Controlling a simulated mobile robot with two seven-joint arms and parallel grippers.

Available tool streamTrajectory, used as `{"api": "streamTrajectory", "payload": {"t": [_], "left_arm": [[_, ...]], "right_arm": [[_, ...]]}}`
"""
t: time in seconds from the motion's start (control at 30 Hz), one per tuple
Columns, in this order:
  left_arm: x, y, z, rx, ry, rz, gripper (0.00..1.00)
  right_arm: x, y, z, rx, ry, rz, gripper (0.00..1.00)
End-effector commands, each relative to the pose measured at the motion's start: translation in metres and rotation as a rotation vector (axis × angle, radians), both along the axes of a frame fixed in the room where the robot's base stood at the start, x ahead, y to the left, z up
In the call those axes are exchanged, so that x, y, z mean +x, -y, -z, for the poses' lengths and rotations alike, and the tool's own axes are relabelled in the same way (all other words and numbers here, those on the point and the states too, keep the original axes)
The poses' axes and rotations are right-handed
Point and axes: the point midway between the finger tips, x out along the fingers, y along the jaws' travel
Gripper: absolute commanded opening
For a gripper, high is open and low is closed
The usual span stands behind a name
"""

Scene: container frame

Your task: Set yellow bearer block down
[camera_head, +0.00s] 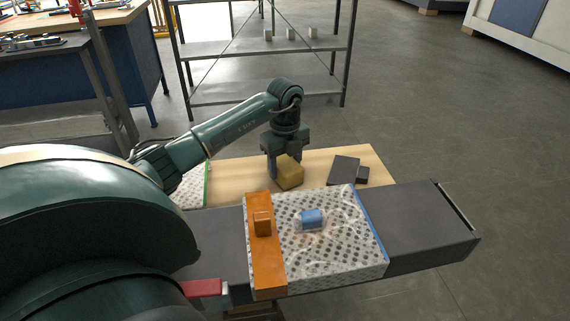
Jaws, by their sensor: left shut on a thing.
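My left gripper (283,170) reaches down from above and is shut on the block, which looks tilted. The block is at or just above the board (225,174); I cannot tell whether it touches. My right gripper is not in view.
A dark grey beam (425,225) crosses in front, with a perforated white plate (340,245), an orange bar (265,275) and a blue block (312,219) on it. Dark plates (343,170) lie right of the yellow block. Metal shelving (265,97) stands behind.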

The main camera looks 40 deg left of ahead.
Motion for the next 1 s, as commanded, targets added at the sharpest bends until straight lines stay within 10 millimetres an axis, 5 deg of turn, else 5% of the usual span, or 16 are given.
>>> {"api": "streamTrajectory", "payload": {"t": [0.13, 0.17, 0.4, 0.77, 1.0], "left_arm": [[0.0, 0.0, 0.003, 0.0, 0.0, 0.0, 0.32], [0.0, 0.0, 0.003, 0.0, 0.0, 0.0, 0.55], [0.0, 0.0, 0.003, 0.0, 0.0, 0.0, 0.74], [0.0, 0.0, -0.005, 0.0, 0.002, 0.0, 0.76], [0.001, 0.0, -0.05, 0.001, 0.005, 0.0, 0.76]], "right_arm": [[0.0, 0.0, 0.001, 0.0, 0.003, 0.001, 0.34], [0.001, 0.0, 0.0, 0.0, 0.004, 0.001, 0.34], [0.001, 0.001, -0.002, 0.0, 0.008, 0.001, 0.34], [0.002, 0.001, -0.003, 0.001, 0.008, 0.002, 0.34], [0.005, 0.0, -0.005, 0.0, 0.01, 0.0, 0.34]]}}
